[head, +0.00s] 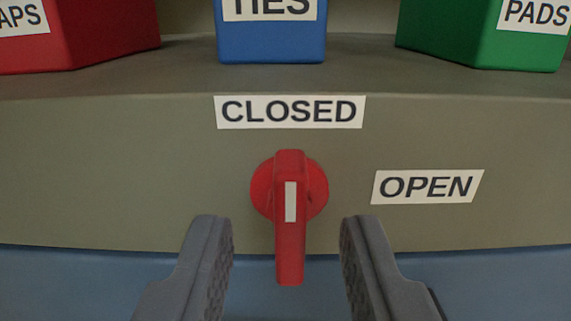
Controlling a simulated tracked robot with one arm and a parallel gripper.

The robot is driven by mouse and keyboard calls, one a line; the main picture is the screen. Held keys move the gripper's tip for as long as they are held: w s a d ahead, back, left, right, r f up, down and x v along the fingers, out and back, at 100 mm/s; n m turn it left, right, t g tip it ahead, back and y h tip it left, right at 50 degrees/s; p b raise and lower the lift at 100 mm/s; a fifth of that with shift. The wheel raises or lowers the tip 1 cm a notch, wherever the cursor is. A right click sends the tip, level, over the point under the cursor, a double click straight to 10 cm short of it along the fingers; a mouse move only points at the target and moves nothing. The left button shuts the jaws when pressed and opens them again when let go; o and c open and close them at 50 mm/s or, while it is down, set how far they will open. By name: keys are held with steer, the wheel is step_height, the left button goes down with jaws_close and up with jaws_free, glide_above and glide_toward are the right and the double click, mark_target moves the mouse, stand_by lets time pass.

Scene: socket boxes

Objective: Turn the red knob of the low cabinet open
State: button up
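The red knob (290,215) is in the middle of the head view, on the front of the low cabinet (130,170). It has a round base and a long handle with a white mark. The handle stands upright in the picture, in line with the CLOSED label (290,112) above it. The OPEN label (427,187) is to the right of the knob. My gripper (287,235) is open, with one grey finger on each side of the lower handle. Gaps show between the handle and both fingers, so it holds nothing.
On the cabinet top stand a red box (105,35) at left, a blue box (270,42) labelled TIES in the middle, and a green box (490,45) labelled PADS at right. The cabinet front around the knob is clear. A blue surface shows below.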

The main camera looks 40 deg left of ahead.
steer(key=shift+x, duration=0.95)
jaws_close()
